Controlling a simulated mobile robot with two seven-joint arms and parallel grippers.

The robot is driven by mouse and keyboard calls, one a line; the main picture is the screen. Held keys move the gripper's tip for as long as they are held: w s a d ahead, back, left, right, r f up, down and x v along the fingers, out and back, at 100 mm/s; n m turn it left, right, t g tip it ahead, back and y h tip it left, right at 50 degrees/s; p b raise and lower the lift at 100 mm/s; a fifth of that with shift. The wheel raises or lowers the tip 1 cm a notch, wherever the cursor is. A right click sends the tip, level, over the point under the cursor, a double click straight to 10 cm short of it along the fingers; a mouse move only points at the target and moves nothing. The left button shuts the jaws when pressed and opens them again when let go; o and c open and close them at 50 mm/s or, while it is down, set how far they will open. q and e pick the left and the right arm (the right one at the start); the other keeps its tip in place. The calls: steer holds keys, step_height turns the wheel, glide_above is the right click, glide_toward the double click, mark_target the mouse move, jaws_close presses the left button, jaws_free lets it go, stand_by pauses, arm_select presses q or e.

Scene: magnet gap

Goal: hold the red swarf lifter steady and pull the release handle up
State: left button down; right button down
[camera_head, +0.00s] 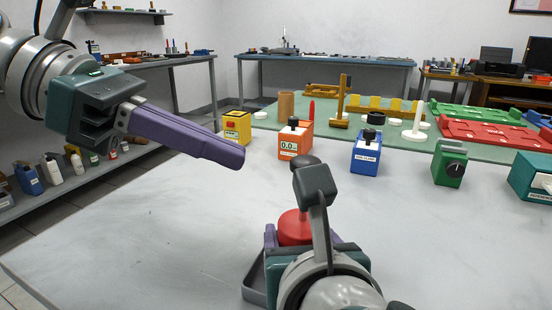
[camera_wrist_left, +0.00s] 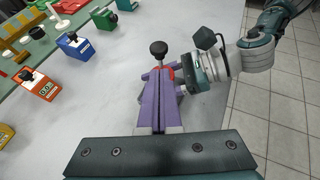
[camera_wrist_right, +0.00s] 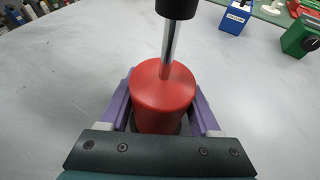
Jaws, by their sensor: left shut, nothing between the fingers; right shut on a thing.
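The red swarf lifter (camera_wrist_right: 166,100) is a red cylinder with a steel rod (camera_wrist_right: 168,52) rising from its top to a black knob (camera_wrist_right: 177,8), the release handle. In the head view its red body (camera_head: 293,228) is partly hidden by my right wrist, and the knob (camera_head: 305,161) shows above. My right gripper (camera_wrist_right: 165,110) is shut on the red body, with a purple finger on each side. My left gripper (camera_head: 241,158) is shut and empty, up and left of the knob. In the left wrist view the knob (camera_wrist_left: 158,48) stands just beyond the left fingertips (camera_wrist_left: 158,80).
A grey rim (camera_head: 254,284) shows beside my right gripper. A yellow box (camera_head: 237,127), an orange box (camera_head: 295,141), a blue box (camera_head: 366,154) and a green box (camera_head: 450,165) with a dial stand farther back. The grey tabletop (camera_head: 150,215) at left is clear.

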arm_select(q)
steer(key=v, duration=0.5)
steer(key=shift+a+r, duration=0.15)
steer(key=shift+a, duration=0.1)
arm_select(e)
steer(key=shift+c, duration=0.2)
jaws_free()
